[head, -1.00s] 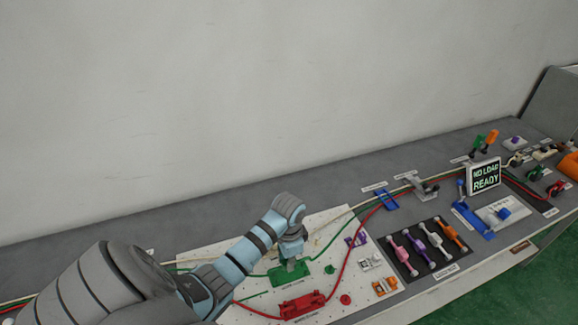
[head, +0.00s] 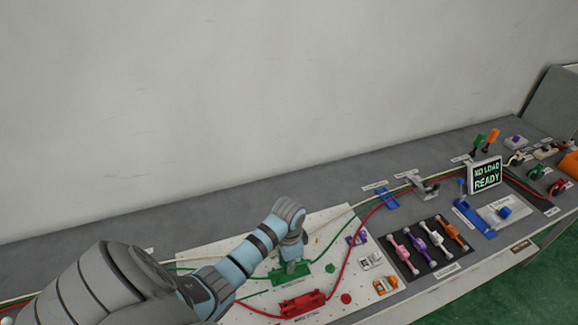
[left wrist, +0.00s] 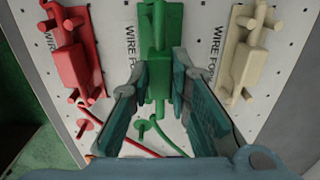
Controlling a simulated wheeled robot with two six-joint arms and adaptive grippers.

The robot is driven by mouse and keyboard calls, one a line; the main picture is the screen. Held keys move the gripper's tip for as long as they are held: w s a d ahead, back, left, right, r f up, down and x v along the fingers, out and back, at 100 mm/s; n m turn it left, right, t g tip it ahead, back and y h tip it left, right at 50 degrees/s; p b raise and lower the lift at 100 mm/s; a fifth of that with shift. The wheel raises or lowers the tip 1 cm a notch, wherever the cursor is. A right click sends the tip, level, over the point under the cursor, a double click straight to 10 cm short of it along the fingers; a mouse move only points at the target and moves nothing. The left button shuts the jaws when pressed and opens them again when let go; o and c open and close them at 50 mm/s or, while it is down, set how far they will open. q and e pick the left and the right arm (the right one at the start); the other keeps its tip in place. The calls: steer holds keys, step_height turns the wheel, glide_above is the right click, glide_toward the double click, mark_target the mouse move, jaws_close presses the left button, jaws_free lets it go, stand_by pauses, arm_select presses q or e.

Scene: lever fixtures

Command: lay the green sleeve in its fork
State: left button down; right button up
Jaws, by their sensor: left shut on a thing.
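The green fork (head: 280,280) sits on the white perforated board, and a green piece of it runs up the middle of the left wrist view (left wrist: 156,22). My left gripper (head: 291,265) is over the fork, pointing down. In the left wrist view, its fingers (left wrist: 161,82) close on the green sleeve (left wrist: 158,68), which lines up with the fork. Sleeve and fork are the same green, so I cannot tell whether the sleeve is seated or just above. A green wire (left wrist: 142,132) curves below the fingers. My right gripper is out of view.
A red fork (left wrist: 75,62) and a cream fork (left wrist: 243,58) flank the green one. A red wire loops right of my gripper. A dark tray (head: 428,262) with several coloured levers, a blue lever fixture (head: 470,218) and a "NO LOAD READY" screen (head: 485,176) stand to the right.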

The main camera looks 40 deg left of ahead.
arm_select(q)
steer(key=shift+f, duration=0.4)
steer(key=shift+f, duration=0.15)
steer(key=shift+f, duration=0.5)
steer(key=c, duration=0.9)
jaws_free()
steer(key=shift+c, duration=0.2)
